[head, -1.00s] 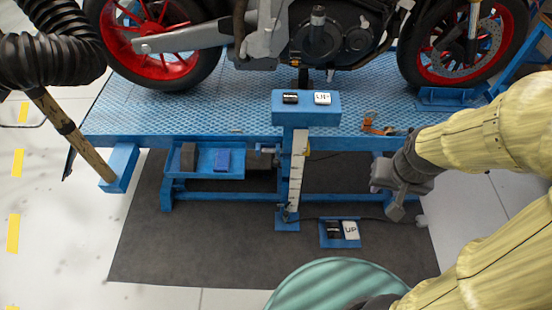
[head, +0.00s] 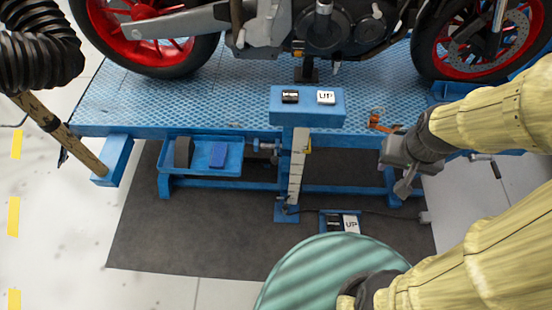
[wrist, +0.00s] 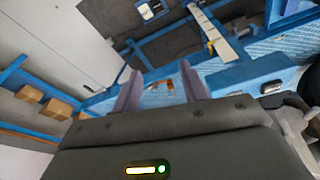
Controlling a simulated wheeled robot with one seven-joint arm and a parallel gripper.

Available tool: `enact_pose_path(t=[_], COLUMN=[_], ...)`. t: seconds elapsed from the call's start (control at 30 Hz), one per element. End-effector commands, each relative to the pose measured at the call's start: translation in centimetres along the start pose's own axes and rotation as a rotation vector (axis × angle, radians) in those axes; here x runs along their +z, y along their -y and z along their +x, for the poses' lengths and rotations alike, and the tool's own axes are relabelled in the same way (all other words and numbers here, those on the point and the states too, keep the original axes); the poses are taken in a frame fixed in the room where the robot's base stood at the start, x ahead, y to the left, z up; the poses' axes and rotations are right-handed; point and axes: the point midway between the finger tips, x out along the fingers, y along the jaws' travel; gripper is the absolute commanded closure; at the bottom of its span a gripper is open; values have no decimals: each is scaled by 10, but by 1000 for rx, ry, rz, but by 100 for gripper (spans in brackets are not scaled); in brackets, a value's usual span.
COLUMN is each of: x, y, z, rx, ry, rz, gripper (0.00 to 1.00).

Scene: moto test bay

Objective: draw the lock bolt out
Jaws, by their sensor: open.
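A short bolt-like part with a grey end (head: 265,147) sticks out level to the left of the upright post under the blue lift table (head: 200,120). I take it for the lock bolt, but it is small and I cannot be sure. My gripper (head: 404,188) hangs at the table's front edge, well to the right of that part and apart from it. In the wrist view my gripper (wrist: 162,85) has its two fingers spread with nothing held. A small orange piece (head: 378,123) on the table edge shows between the fingers in the wrist view (wrist: 168,86).
A white scale strip (head: 298,165) runs down the post below a blue switch box (head: 308,105). A blue tray (head: 200,157) hangs left of it. A foot pedal box (head: 341,223) lies on the dark mat (head: 190,225). A motorcycle (head: 330,35) stands on the table.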

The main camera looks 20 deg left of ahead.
Motion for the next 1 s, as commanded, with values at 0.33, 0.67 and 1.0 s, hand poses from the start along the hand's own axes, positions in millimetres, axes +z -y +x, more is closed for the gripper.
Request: enact_pose_path(t=[0.33,0.67,1.0], x=[-37,-69,-29], y=[62,183,275], z=[89,245,383], rx=[-76,-109,-15], ry=[-129,-411,-780], rz=[0,38,0], gripper=[45,45,45])
